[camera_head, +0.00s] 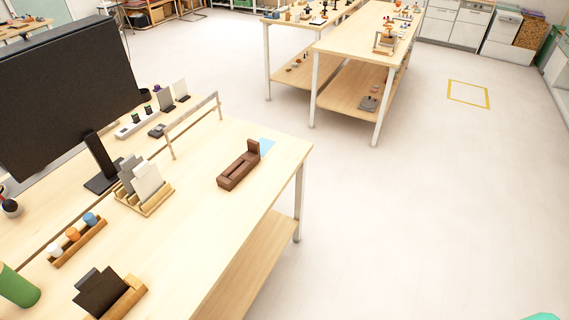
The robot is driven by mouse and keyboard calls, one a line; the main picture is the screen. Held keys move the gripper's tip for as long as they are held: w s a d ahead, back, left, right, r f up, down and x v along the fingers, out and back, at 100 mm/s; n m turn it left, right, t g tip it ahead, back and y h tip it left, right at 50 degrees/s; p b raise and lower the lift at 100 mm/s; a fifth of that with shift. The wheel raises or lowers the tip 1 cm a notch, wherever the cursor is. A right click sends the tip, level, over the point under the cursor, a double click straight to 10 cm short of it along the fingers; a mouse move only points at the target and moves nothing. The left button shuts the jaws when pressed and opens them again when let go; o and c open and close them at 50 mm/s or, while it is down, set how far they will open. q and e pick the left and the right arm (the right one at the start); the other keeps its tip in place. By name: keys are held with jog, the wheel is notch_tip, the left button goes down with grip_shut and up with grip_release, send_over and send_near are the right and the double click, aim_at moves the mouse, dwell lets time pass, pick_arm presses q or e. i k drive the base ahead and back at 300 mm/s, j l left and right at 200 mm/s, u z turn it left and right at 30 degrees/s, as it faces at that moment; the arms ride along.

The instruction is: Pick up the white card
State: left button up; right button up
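A white card (147,181) stands upright in a slotted wooden holder (157,205) on the near wooden table. It is the front card, leaning slightly, with grey cards (127,168) behind and to its left. The holder stands just right of the black monitor's foot. Neither of my grippers is in view.
A large black monitor (65,90) rises at the left. A dark-card holder (108,298), a tray of small cylinders (78,241) and a green cylinder (16,288) are nearer.

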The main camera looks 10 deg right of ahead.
aim_at(148, 180)
jog(key=i+l+u, duration=0.1)
jog(key=u, duration=0.4)
jog(key=i+l+u, duration=0.1)
jog(key=u, duration=0.35)
jog(key=l, duration=0.1)
